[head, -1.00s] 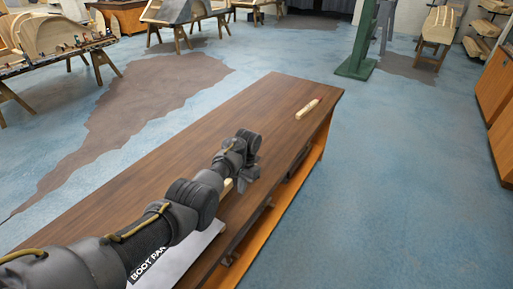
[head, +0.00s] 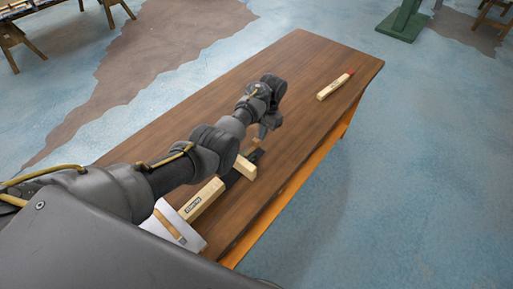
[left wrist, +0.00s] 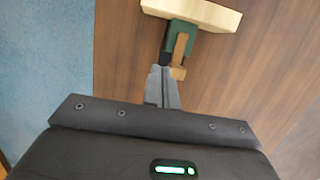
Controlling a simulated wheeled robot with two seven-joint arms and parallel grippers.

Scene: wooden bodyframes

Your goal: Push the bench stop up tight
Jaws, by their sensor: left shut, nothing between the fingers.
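In the left wrist view my left gripper (left wrist: 162,75) has its fingers together and empty, pointing at a small green block with a light wooden piece (left wrist: 180,45) on it, likely the bench stop. The tips are at or very near its lower end; I cannot tell whether they touch. A pale wooden bar (left wrist: 200,12) lies across the far end of the block. In the head view my left gripper (head: 266,130) is low over the bench, beside a dark fitting with pale wooden pieces (head: 245,167). My arm hides part of this. My right gripper is not in view.
The brown wooden bench (head: 300,60) has a free top toward its far end. A pale stick with a red end (head: 335,86) lies there. A labelled wooden bar (head: 201,200) and a white sheet (head: 172,224) lie near my arm. Blue floor surrounds the bench.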

